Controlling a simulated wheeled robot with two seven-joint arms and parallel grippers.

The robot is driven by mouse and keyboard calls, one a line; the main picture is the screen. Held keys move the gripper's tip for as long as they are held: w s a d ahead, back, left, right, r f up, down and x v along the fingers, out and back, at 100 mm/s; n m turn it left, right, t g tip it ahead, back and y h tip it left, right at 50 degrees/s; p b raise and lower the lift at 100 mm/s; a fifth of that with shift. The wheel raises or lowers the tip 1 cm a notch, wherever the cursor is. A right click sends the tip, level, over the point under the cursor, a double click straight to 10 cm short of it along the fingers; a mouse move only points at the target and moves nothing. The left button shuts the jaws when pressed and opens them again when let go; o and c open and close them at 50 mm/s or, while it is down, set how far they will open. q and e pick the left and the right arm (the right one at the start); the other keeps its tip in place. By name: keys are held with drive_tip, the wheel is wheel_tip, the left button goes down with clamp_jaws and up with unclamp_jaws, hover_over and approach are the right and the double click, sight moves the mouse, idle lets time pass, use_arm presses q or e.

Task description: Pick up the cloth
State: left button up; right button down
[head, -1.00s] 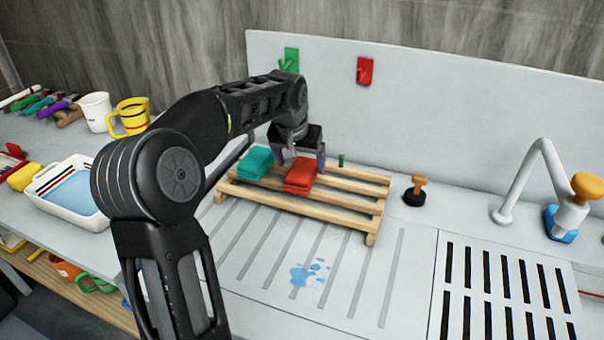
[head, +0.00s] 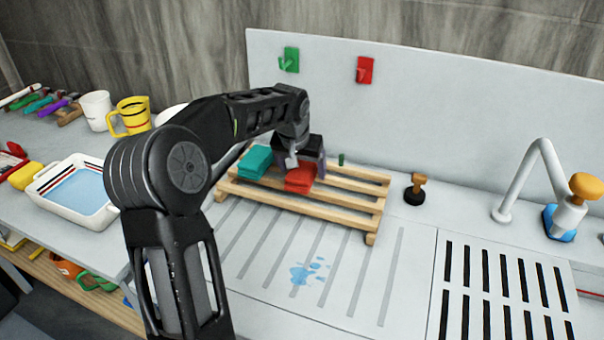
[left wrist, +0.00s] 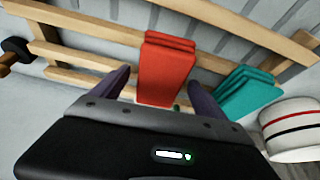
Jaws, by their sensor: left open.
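A folded red cloth (head: 300,179) lies on a wooden slatted rack (head: 330,209), with a folded teal cloth (head: 256,162) to its left. My left gripper (head: 298,166) is open just above and behind the red cloth, its body covering part of it in the head view. In the left wrist view the red cloth (left wrist: 166,70) shows between the two purple fingers of my left gripper (left wrist: 160,90). The teal cloth (left wrist: 248,95) lies outside the fingers, on the right there. I cannot tell whether the fingers touch the red cloth. My right gripper is not in view.
A white basin of water (head: 76,192), a yellow mug (head: 130,117) and a white cup (head: 95,110) stand at left. A stamp-like wooden-handled tool (head: 415,190) stands right of the rack. A blue puddle (head: 305,272) lies on the clear front counter. A faucet (head: 530,190) is at right.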

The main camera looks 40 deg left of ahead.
sight(302, 167)
use_arm(q)
drive_tip(key=shift+f, duration=0.25)
drive_tip(key=shift+c, duration=0.5)
drive_tip(key=c, duration=1.3)
drive_tip(key=shift+r, duration=0.1)
drive_tip(key=shift+r, duration=0.6)
wheel_tip(302, 167, up, 9)
drive_tip(key=shift+r, duration=0.1)
